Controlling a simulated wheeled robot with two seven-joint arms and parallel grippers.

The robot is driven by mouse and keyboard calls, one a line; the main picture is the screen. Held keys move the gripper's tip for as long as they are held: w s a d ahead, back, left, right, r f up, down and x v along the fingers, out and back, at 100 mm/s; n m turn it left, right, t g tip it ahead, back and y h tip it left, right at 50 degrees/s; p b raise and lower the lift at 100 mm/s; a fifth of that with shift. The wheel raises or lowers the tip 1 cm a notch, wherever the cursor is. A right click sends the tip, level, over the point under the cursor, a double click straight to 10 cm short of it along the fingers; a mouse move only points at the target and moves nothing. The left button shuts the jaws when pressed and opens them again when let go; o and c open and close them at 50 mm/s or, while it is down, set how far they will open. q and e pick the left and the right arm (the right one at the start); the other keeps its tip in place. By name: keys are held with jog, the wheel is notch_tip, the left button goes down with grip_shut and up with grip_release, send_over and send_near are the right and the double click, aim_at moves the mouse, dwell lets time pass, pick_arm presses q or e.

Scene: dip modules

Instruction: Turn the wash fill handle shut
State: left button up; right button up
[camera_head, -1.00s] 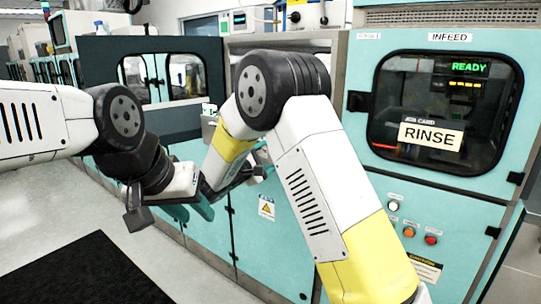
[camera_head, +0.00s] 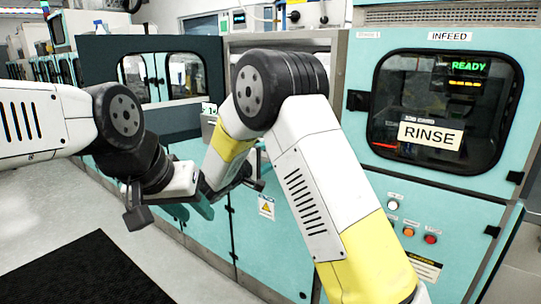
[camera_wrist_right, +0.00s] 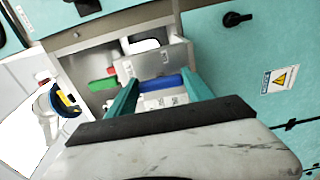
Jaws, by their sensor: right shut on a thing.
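In the right wrist view, a blue handle (camera_wrist_right: 161,84) lies between the two teal fingers of my right gripper (camera_wrist_right: 158,80), in a recessed metal panel. The fingers are shut on it. Its label is too small to read, so I cannot confirm that it is the wash fill handle. In the head view my right arm's forearm and wrist hide the handle. My left gripper (camera_head: 189,212) hangs in front of the teal cabinet doors, with its teal fingers apart and nothing seen between them.
A green part (camera_wrist_right: 102,84) and a red part (camera_wrist_right: 112,70) sit beside the blue handle. The infeed window (camera_head: 445,110) shows READY and a RINSE card. Push buttons (camera_head: 410,232) are below it. A black mat (camera_head: 90,270) lies on the floor.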

jog(key=shift+f, duration=0.1)
jog(key=o, duration=1.4)
jog(key=shift+c, duration=0.2)
jog(key=shift+a, duration=0.1)
jog(key=v, duration=0.7)
jog(key=shift+s+a, duration=0.2)
jog(key=shift+s, duration=0.1)
jog(key=shift+d, duration=0.1)
